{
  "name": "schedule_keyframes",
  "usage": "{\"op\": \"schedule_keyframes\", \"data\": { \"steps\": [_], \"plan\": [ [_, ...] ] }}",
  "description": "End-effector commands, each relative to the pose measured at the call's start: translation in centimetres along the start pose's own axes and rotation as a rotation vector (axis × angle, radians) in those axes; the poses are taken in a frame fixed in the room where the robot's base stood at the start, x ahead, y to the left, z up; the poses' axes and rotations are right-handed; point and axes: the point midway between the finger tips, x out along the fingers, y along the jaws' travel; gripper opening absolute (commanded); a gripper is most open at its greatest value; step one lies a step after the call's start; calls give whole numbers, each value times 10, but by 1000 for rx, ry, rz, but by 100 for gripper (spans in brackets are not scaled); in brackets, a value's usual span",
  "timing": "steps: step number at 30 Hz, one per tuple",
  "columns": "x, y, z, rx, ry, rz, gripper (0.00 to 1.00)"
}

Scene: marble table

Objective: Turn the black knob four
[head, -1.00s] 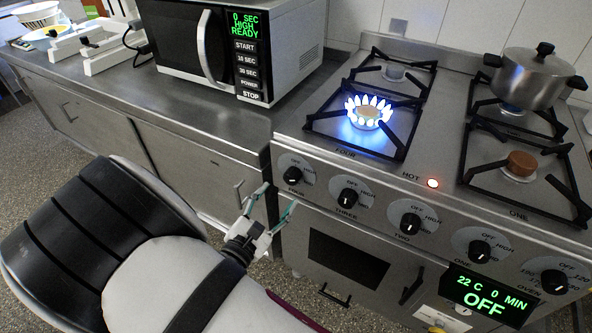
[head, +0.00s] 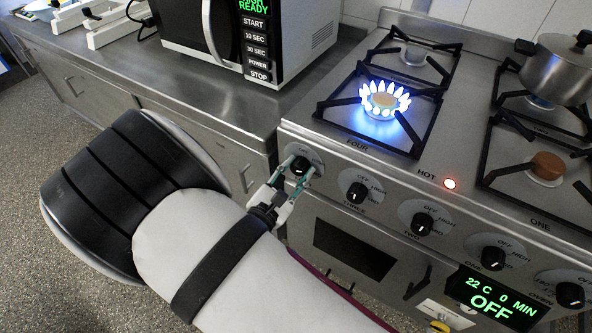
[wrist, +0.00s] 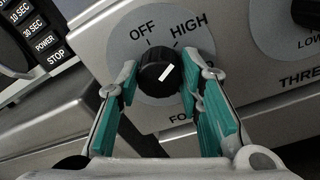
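The black knob four (wrist: 158,80) sits on a grey round dial on the stove front, and its white mark points up and right, towards HIGH. In the head view knob four (head: 299,166) is at the left end of the knob row, partly covered by my gripper (head: 298,172). In the wrist view my gripper (wrist: 160,68) is open, with one teal-padded finger on each side of the knob. The fingertips are very close to its sides; I cannot tell if they touch. The front left burner (head: 384,102), marked FOUR, burns with a blue flame.
Knob three (head: 357,192) is just right of knob four, with more knobs beyond it. A microwave (head: 262,40) stands on the counter left of the stove. A steel pot (head: 556,72) is on the back right burner. A red light (head: 450,184) glows near HOT.

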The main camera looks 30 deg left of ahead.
Motion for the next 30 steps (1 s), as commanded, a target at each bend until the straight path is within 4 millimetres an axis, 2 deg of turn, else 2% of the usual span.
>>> {"op": "schedule_keyframes", "data": {
  "steps": [8, 14, 30],
  "plan": [
    [0, 0, 0, -32, 1, -1, 6],
    [0, 0, 1, -132, 5, -3, 6],
    [-1, 0, 1, -621, 25, -12, 6]
  ]
}}
